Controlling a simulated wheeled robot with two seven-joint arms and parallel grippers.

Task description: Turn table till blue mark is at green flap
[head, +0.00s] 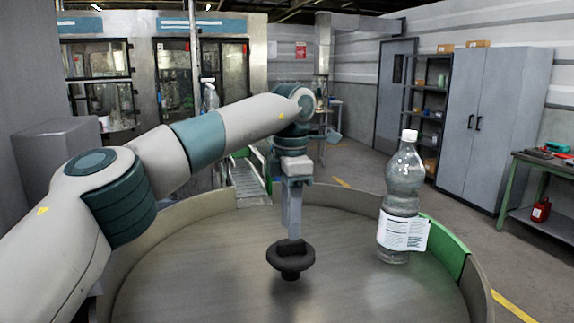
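The round metal table (200,275) fills the lower middle of the head view, inside a raised rim. The green flap (447,250) is set in the rim at the right. A black knob (291,262) stands on the table's middle. My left gripper (295,238) points straight down with its fingertips at the top of the knob. The fingers show almost edge-on, so I cannot tell whether they are closed on it. I see no blue mark on the visible part of the table. My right gripper is out of view.
A clear bottle (404,178) with a white label (402,233) partly sticking out stands upright on the table, close beside the flap. A conveyor (247,180) with green sides lies behind the table. A grey cabinet (490,125) and a green workbench (545,170) stand at the right.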

